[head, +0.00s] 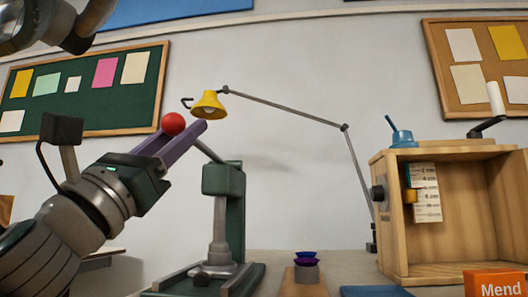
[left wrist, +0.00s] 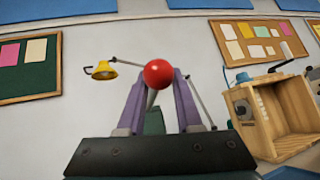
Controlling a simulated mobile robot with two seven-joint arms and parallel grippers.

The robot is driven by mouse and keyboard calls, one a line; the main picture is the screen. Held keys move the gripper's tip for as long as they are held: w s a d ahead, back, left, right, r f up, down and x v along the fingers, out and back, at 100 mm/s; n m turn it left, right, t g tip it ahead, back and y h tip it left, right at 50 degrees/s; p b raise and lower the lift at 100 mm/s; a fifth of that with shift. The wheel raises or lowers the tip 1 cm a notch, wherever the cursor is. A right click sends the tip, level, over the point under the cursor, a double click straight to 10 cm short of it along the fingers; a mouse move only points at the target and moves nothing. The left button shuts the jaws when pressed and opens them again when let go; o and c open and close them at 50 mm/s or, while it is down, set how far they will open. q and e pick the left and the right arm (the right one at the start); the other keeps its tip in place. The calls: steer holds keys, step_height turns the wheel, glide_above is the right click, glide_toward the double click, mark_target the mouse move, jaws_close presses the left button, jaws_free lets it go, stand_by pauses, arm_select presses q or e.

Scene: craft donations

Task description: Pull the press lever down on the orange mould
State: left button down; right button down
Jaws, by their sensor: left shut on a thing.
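A green press (head: 236,205) stands on the bench in the head view. Its grey lever (head: 208,151) slopes up and left from the press head to a red ball knob (head: 172,123). My left gripper (head: 183,132), with purple fingers, is shut on the red knob. In the left wrist view the knob (left wrist: 158,73) sits between the two fingertips, and the lever behind it is mostly hidden. A silver ram and plate (head: 217,262) show below the press head. I cannot make out an orange mould.
A yellow lamp (head: 208,105) on a thin jointed arm hangs close behind the gripper. A small stand with purple dishes (head: 306,257) is right of the press.

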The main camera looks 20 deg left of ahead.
arm_select(q)
steer(key=shift+d+h, duration=0.3)
steer(key=shift+h, duration=0.2)
steer(key=c, duration=1)
jaws_free()
steer(key=shift+m, duration=0.3)
steer(key=shift+c, duration=0.2)
steer(key=shift+o, duration=1.4)
steer(key=shift+s+d, duration=0.15)
steer(key=shift+s, duration=0.05)
steer(key=shift+o, duration=1.2)
steer(key=shift+f+y, duration=0.1)
steer(key=shift+y, duration=0.2)
arm_select(e)
steer(key=shift+s+d, duration=0.2)
steer(key=shift+d, duration=0.05)
arm_select(q)
steer(key=shift+s+f, duration=0.15)
steer(key=shift+f, duration=0.15)
steer(key=b+v, duration=0.3)
steer(key=v, duration=0.6)
steer(key=shift+s+b, duration=0.2)
steer(key=shift+b, duration=0.1)
arm_select(e)
step_height(320, 180, down, 4)
steer(key=shift+r, duration=0.2)
